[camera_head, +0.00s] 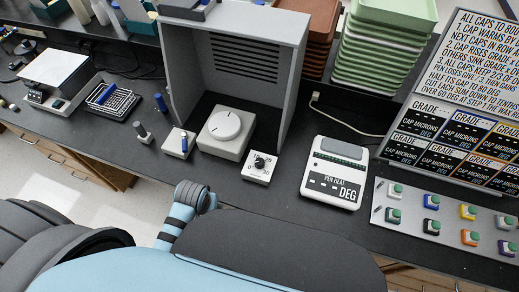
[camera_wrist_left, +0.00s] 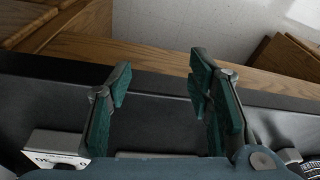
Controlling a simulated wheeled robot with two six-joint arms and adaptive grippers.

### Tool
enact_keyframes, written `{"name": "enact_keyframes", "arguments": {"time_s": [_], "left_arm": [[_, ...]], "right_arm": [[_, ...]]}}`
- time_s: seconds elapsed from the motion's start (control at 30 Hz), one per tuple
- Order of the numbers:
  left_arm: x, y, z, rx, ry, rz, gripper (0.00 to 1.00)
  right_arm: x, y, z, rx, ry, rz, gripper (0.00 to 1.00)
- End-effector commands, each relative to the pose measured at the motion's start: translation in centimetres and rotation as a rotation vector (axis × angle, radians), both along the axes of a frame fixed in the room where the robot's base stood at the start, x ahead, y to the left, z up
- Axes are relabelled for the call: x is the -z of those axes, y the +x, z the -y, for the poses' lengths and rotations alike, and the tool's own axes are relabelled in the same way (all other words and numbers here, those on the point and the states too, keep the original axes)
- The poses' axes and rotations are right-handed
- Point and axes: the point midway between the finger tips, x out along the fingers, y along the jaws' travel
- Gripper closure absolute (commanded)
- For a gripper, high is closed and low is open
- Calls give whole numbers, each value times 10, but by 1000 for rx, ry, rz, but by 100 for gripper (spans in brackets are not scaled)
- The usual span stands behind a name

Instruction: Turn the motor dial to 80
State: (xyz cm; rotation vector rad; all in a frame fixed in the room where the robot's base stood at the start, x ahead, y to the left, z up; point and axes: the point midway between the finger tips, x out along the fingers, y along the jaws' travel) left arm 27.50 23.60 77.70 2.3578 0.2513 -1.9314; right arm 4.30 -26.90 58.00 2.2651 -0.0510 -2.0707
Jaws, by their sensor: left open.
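A small white box with a black round knob (camera_head: 260,163) and dark markings around it stands near the front edge of the bench; it looks like the motor dial, but its reading is too small to tell. A white box with printed figures, probably this one, shows partly at the lower left of the left wrist view (camera_wrist_left: 58,150). My left gripper (camera_wrist_left: 160,105) is open, with nothing between its green-padded fingers, over the dark bench near its front edge. In the head view my arm fills the bottom and the left gripper's fingers are hidden. My right gripper is in neither view.
A PEN HEAL DEG display (camera_head: 335,175) stands right, with bare bench between.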

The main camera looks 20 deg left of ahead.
Motion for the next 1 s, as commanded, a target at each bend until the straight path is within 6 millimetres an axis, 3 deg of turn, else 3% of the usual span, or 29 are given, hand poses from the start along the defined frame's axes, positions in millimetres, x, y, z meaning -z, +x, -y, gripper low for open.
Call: {"name": "enact_keyframes", "arguments": {"time_s": [0.03,0.07,0.23,0.4,0.5,0.6,0.67,0.77,1.0], "left_arm": [[-32,10,3,-25,-7,12,53],[-50,16,5,-45,-12,16,53],[-77,80,41,-238,-79,-42,53],[-136,137,84,-411,-124,-109,53],[-173,160,105,-486,-129,-141,53],[-197,171,118,-532,-126,-161,53],[-198,173,121,-543,-123,-168,53],[-182,172,120,-547,-121,-171,53],[-110,172,120,-544,-123,-170,53]], "right_arm": [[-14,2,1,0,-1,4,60],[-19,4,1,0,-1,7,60],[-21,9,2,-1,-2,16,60],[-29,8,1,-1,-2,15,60],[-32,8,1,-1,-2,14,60],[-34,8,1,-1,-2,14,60],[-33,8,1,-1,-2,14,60],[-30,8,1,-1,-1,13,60],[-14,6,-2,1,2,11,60]]}}
